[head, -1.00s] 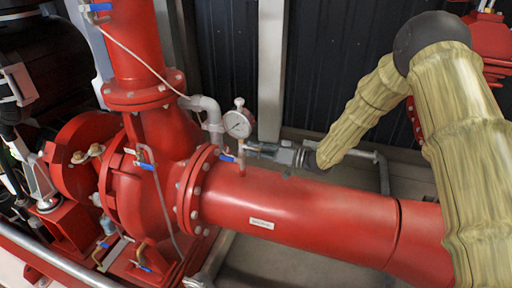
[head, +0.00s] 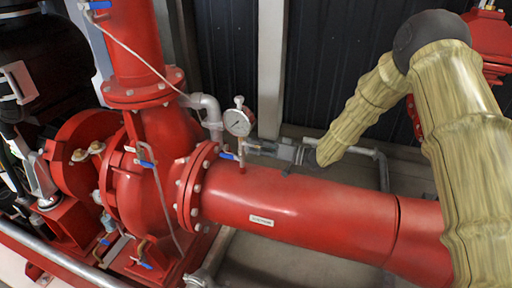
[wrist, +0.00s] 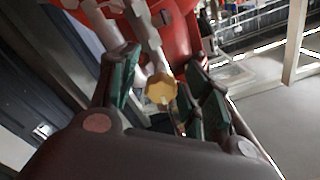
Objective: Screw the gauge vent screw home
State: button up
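The round white pressure gauge (head: 238,122) stands upright on a thin stem above the red pipe in the head view. In the wrist view a yellow, many-sided knob (wrist: 161,88), which looks like the vent screw, faces the camera. My gripper (wrist: 163,98) has its green-padded fingers on either side of this knob, with gaps visible, so it is open around it. How deep the knob sits between the fingertips is hard to tell. In the head view my gripper (head: 258,147) comes from the right, close to the gauge stem; the knob cannot be made out there.
The large red pipe (head: 300,212) runs just below my gripper. A valve with a blue handle (head: 228,156) is left of the gauge stem. A grey elbow pipe (head: 209,108) stands behind it. A pale wall post (head: 271,70) and dark wall panels stand behind.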

jog(key=v, duration=1.2)
jog(key=shift+s, duration=0.1)
dwell(0.4)
